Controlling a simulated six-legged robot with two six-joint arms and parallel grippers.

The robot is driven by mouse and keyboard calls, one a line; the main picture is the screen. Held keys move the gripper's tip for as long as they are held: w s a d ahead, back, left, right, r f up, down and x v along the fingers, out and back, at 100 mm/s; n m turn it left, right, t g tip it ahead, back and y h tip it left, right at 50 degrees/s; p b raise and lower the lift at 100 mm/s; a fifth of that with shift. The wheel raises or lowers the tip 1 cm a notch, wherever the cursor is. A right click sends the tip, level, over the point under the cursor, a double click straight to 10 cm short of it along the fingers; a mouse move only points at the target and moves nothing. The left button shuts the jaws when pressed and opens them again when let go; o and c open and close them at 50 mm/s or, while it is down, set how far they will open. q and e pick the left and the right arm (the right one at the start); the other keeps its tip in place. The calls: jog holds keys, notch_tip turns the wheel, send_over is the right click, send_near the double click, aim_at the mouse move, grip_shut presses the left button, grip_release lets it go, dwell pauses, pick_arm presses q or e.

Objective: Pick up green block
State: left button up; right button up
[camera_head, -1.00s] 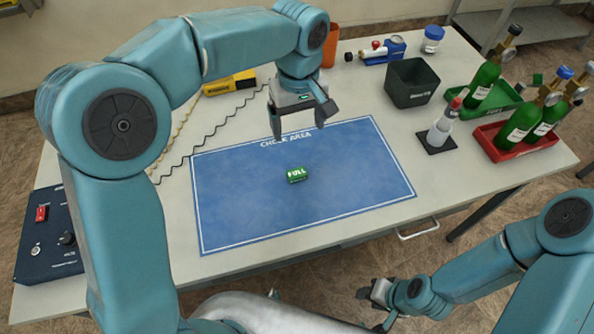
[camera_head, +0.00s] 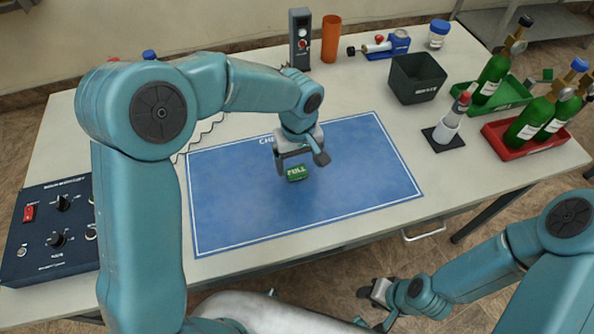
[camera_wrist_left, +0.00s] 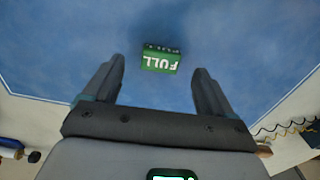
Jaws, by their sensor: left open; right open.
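The green block (camera_head: 297,173), marked FULL, lies on the blue check area mat (camera_head: 370,185) near its middle. My left gripper (camera_head: 301,168) is open and hangs just above and behind the block. In the left wrist view the block (camera_wrist_left: 161,58) appears beyond the tips of the open left gripper (camera_wrist_left: 158,75), centred between them, with nothing held. My right gripper (camera_head: 376,305) is open, low in front of the table and away from the mat.
A dark bin (camera_head: 414,80) stands behind the mat at the right. A dark control box (camera_head: 55,228) is at the left. An orange cup (camera_head: 331,40) stands at the back.

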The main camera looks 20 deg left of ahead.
aim_at(297, 171)
pick_arm(q)
jog(key=f, duration=0.3)
jog(key=shift+w+a, duration=0.15)
jog(key=shift+a, duration=0.1)
jog(key=shift+f, duration=0.45)
jog(key=shift+c, duration=0.3)
jog(key=c, duration=1)
jog(key=shift+c, duration=0.3)
jog(key=shift+r, duration=0.1)
